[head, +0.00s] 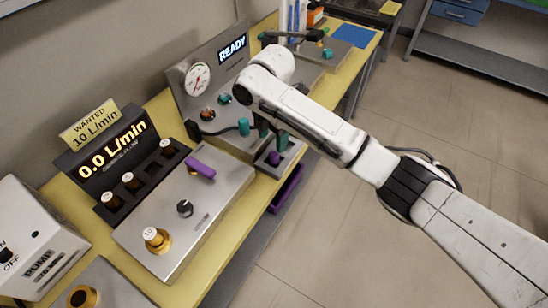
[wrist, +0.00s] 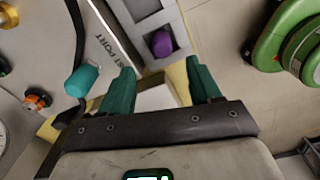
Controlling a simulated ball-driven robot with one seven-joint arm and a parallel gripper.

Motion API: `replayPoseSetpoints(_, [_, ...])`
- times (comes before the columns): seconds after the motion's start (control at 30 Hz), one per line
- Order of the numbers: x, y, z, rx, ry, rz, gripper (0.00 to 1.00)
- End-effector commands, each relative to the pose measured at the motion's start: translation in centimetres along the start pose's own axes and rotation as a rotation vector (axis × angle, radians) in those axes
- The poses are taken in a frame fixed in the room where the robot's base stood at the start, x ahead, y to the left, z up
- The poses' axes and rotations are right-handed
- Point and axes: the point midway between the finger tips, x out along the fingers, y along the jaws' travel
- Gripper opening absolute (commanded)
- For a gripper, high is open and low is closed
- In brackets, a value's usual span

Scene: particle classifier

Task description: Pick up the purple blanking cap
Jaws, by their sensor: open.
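The purple blanking cap (head: 273,158) sits upright in a compartment of a small grey holder (head: 289,155) at the bench's front edge. In the wrist view the cap (wrist: 162,44) shows in the holder's compartment (wrist: 172,14), beyond my fingertips and roughly between them. My gripper (head: 273,133) has teal fingers and is above the cap in the head view. In the wrist view my gripper (wrist: 160,66) is open, with nothing between its fingers. The gap in height between fingers and cap is hard to judge.
A gauge panel reading READY (head: 232,49) stands behind, with a teal plug (wrist: 82,80) and black hose beside my left finger. A flow meter (head: 107,151) with a purple lever (head: 201,169) is to the left. A purple bin (head: 287,188) hangs below the bench edge.

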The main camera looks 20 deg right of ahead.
Motion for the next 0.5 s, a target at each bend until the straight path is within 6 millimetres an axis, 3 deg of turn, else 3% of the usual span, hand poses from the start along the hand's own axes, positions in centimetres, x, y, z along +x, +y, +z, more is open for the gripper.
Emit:
replayPoseSetpoints(0.23, [1.8,-0.1,0.1,0.001,0.000,-0.001,0.63])
replayPoseSetpoints(0.5, [5.5,-0.3,0.2,0.001,-0.001,-0.001,0.63])
